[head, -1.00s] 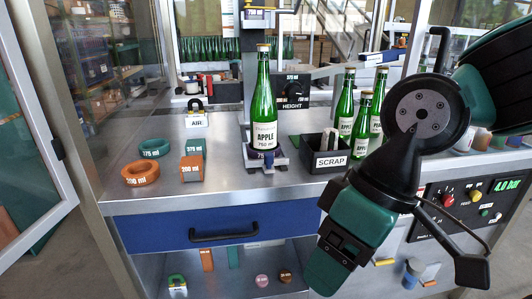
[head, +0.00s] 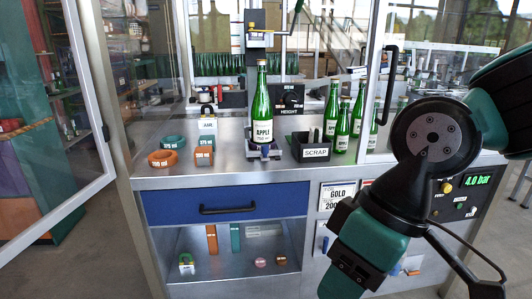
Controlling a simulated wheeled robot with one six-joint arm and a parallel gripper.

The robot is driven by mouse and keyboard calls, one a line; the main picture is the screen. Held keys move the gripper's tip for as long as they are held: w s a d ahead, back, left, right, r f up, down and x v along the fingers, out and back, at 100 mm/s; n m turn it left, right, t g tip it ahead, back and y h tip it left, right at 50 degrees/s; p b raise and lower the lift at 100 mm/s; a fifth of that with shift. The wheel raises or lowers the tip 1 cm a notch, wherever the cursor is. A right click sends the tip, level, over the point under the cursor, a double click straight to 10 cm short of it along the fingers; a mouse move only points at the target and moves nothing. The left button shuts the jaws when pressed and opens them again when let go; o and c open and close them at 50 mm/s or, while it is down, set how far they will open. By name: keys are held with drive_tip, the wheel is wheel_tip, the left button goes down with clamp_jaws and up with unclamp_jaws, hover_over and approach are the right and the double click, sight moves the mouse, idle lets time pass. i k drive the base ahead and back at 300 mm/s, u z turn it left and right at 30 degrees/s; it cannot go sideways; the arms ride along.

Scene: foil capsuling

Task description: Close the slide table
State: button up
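The slide table (head: 264,153) is a small metal carriage with dark pads on the steel worktop, below the tall capping column (head: 256,75). A green bottle (head: 262,108) labelled APPLE stands upright on it. How far the slide sits out from the column is hard to tell from here. My gripper (head: 345,278) is at the lower right, in front of the bench and well apart from the slide table. It points down, and its tip runs to the picture's bottom edge. Its fingers cannot be made out, and no held thing shows.
A black SCRAP bin (head: 312,150) and several green bottles (head: 342,125) stand right of the slide table. An open glass door (head: 82,100) stands at left. A blue drawer (head: 226,206) is below.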

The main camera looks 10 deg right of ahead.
sight(264, 154)
drive_tip(key=u, duration=0.5)
drive_tip(key=i, duration=1)
drive_tip(key=z, duration=0.15)
